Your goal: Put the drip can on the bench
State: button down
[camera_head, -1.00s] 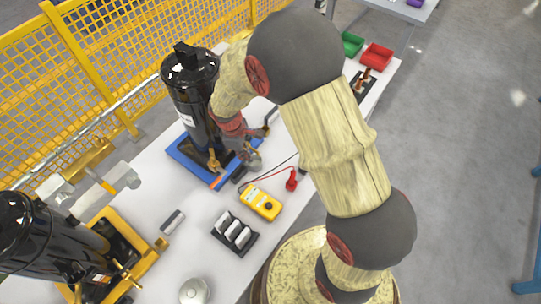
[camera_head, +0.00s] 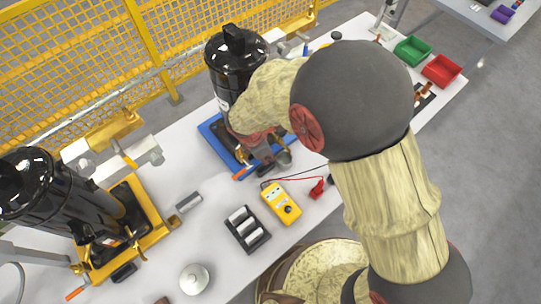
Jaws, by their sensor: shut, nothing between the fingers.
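A small grey-green can (camera_head: 284,159), which looks like the drip can, is at the front right edge of the blue pallet (camera_head: 212,143). I cannot tell whether it rests on the pallet or on the bench. My gripper (camera_head: 266,166) is shut and empty, low beside the can on its left. My arm hides part of this area, and I cannot tell whether the fingers touch the can. The white bench (camera_head: 217,208) runs diagonally under everything, with bare top in front of the pallet.
A black compressor (camera_head: 235,65) stands on the blue pallet; another (camera_head: 50,190) stands on a yellow pallet (camera_head: 150,238). A yellow meter (camera_head: 281,203), a black tray of rolls (camera_head: 247,229) and a pale domed object (camera_head: 194,278) lie in front. Green (camera_head: 412,50) and red bins (camera_head: 441,71) stand at right.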

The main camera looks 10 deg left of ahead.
aim_at(279, 165)
jog(key=b+x, duration=0.2)
jog(key=x, duration=0.5)
jog(key=shift+d, duration=0.1)
jog(key=shift+w+d+r+p, duration=0.15)
jog(key=shift+w+d+p, duration=0.45)
jog(key=shift+d, duration=0.1)
jog(key=shift+w+d, duration=0.2)
jog(key=shift+d, duration=0.1)
jog(key=p+v, duration=0.9)
jog(key=shift+a+r, duration=0.15)
jog(key=shift+r, duration=0.2)
